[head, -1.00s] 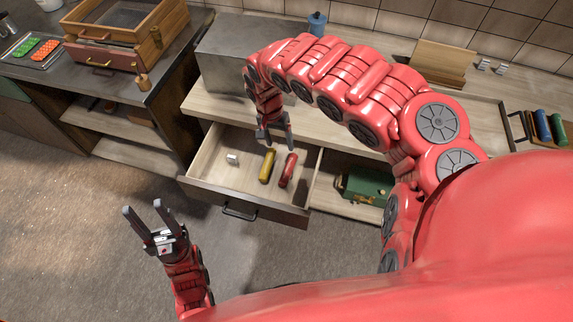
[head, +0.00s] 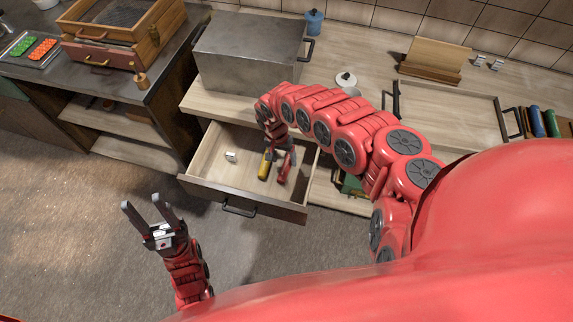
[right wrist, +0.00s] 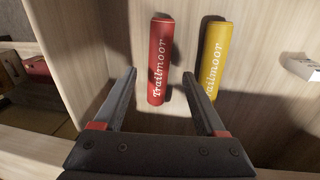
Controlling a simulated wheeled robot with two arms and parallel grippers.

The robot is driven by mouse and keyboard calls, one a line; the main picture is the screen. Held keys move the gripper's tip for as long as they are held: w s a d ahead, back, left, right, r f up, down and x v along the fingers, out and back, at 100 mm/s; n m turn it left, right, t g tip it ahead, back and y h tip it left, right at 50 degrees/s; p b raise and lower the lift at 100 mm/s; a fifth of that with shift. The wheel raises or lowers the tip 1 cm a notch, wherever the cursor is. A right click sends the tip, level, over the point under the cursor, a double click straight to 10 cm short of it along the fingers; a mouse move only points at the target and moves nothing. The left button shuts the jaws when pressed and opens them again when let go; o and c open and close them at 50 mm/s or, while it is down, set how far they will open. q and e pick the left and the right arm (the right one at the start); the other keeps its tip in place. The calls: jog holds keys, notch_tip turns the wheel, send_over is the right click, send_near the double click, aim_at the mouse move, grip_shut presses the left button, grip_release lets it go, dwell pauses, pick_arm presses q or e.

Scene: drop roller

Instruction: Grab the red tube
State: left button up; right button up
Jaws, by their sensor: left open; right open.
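The red tube (head: 285,174) lies in the open drawer (head: 243,206), partly hidden by my right gripper in the head view. In the right wrist view the red tube (right wrist: 160,60) shows white lettering and appears between my right gripper's two fingers, beyond or near their tips. My right gripper (right wrist: 160,77) is open and empty, low over the drawer. Whether the fingers flank the tube at its height is not clear. My left gripper (head: 141,202) is open and empty over the floor, left of the drawer.
A yellow tube (right wrist: 215,58) lies right of the red one in the wrist view, close to a fingertip. A small white object (head: 231,156) lies in the drawer. A grey metal box (head: 245,55) stands on the counter above. The drawer walls surround my right gripper.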

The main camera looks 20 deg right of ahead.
aim_at(286, 165)
jog(key=shift+s+d+f, duration=0.1)
jog(key=shift+d+f, duration=0.05)
jog(key=shift+f, duration=0.6)
jog(key=shift+s+d+f, duration=0.1)
jog(key=shift+f, duration=0.65)
grip_shut()
